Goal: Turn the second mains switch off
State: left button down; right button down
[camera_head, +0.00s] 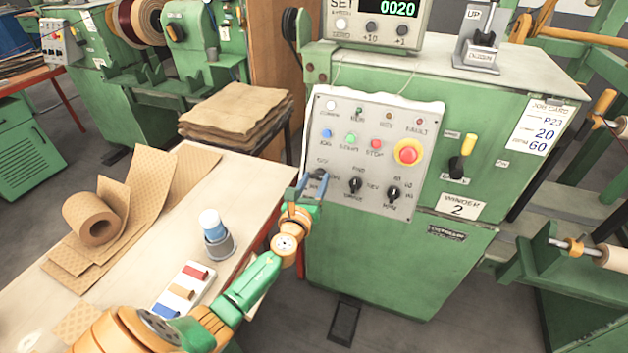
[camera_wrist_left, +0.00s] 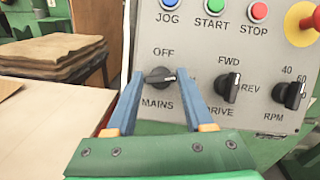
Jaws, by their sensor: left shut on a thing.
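The mains switch is a black rotary knob (camera_wrist_left: 160,78) on the grey control panel (camera_head: 349,209) of the green machine marked Winder 2. In the left wrist view its bar lies nearly level, with OFF printed above and MAINS below. My left gripper (camera_head: 314,182) is at the panel's lower left. Its two blue fingers stand on either side of the knob and are shut on it, as the left wrist view (camera_wrist_left: 160,72) shows. In the head view the fingers hide most of the knob. My right gripper is not in view.
Drive knob (camera_head: 355,185) and RPM knob (camera_head: 393,193) sit right of the mains knob. Above are several buttons and a red emergency stop (camera_head: 408,152). A yellow-handled lever (camera_head: 463,157) is farther right.

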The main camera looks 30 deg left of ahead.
pick_arm(q)
jog(key=n+g+y, duration=0.1)
jog(key=n, duration=0.2)
jog(key=n+y, duration=0.1)
jog(key=n, duration=0.2)
jog(key=shift+d+g+p, duration=0.1)
jog(key=shift+g+p, duration=0.3)
jog(key=n+g+p, duration=0.1)
jog(key=n, duration=0.3)
jog(key=shift+w+r+y, duration=0.1)
jog(key=shift+r+y, duration=0.05)
jog(key=shift+y, duration=0.25)
jog(key=n+g+p, duration=0.1)
jog(key=n+g, duration=0.1)
jog(key=n, duration=0.3)
jog(key=shift+r, duration=0.1)
jog(key=shift+n+g+p, duration=0.6)
jog(key=shift+n+p, duration=0.15)
jog(key=shift+n, duration=0.65)
jog(key=c, duration=0.5)
grip_release()
jog(key=shift+c, duration=0.2)
jog(key=shift+o, duration=1.3)
jog(key=shift+w, duration=0.15)
